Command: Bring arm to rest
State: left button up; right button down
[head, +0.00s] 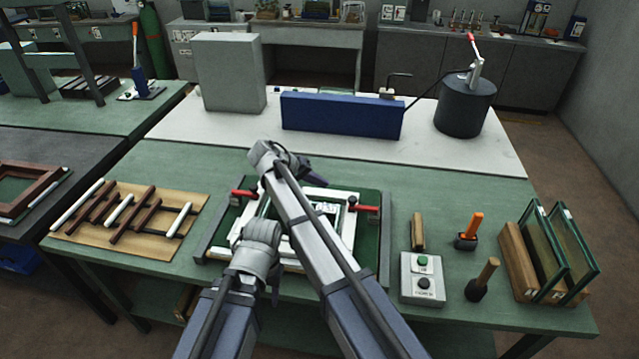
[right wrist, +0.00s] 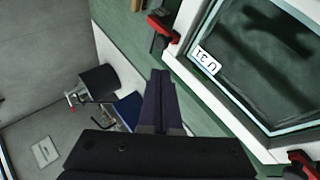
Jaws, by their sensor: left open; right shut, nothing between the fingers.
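My right arm reaches forward over the bench. Its gripper (head: 315,180) is above the far side of a white frame (head: 345,240). In the right wrist view, its dark fingers (right wrist: 160,80) are shut with nothing between them, beside the frame (right wrist: 190,35). My left gripper (head: 275,288) hangs low near the frame's front left edge. It is open and small in the head view, partly hidden by its wrist. The frame lies in a green fixture with red clamps (head: 365,209). My arms cover much of the frame.
Wooden and white strips lie on a board (head: 75,232) at left. A button box (head: 422,278), orange-handled tool (head: 471,228) and glass panes in a wooden rack (head: 515,262) stand at right. A blue box (head: 340,116) and black cylinder (head: 464,105) stand behind.

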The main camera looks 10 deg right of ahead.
jog(key=s+d+f+g+y, duration=0.1)
jog(key=s+d+f+y, duration=0.15)
jog(key=s, duration=0.55)
jog(key=s+d+f+y, duration=0.1)
jog(key=s+f+y, duration=0.15)
jog(key=s, duration=0.65)
jog(key=s+d+f+g+y, duration=0.15)
jog(key=s+y, duration=0.25)
jog(key=s, duration=0.4)
jog(key=s+a+f+n+b, duration=0.1)
jog(key=s+a+f+b, duration=0.1)
jog(key=a, duration=0.3)
jog(key=s+a+f+n+h+b, duration=0.1)
jog(key=s+a+f+n, duration=0.1)
jog(key=s+a, duration=0.2)
jog(key=shift+a+b, duration=0.4)
jog(key=shift+a, duration=0.75)
